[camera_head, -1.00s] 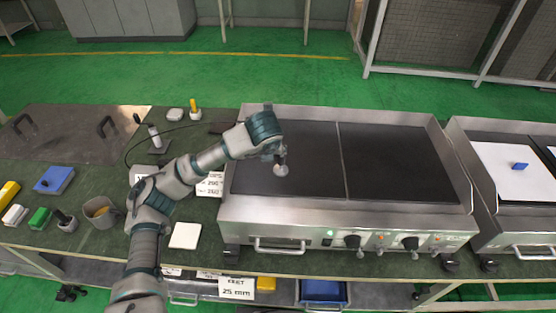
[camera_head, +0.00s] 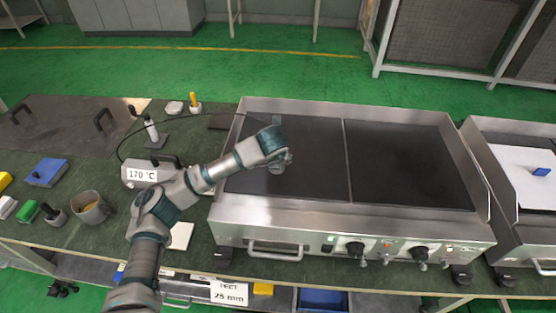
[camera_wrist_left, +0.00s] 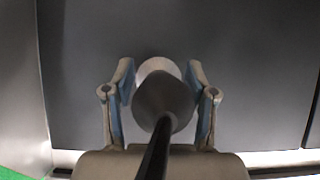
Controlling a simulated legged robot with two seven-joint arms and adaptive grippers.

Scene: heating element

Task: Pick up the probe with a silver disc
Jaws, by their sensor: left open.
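The probe with a silver disc stands on the left half of the dark griddle plate; its pale disc shows just below my gripper in the head view (camera_head: 277,169). In the left wrist view its dark rod and grey body (camera_wrist_left: 163,105) rise toward the camera, with part of the pale disc behind. My left gripper (camera_head: 283,160) is over the probe and hides most of it. In the wrist view its fingers (camera_wrist_left: 160,90) are open, one on each side of the grey body. Contact cannot be told. My right gripper is not in view.
The steel griddle (camera_head: 350,222) has raised walls. A meter reading 170 °C (camera_head: 142,173) and a handled instrument (camera_head: 151,130) with a black cable stand to its left. Another griddle (camera_head: 515,165) stands at right.

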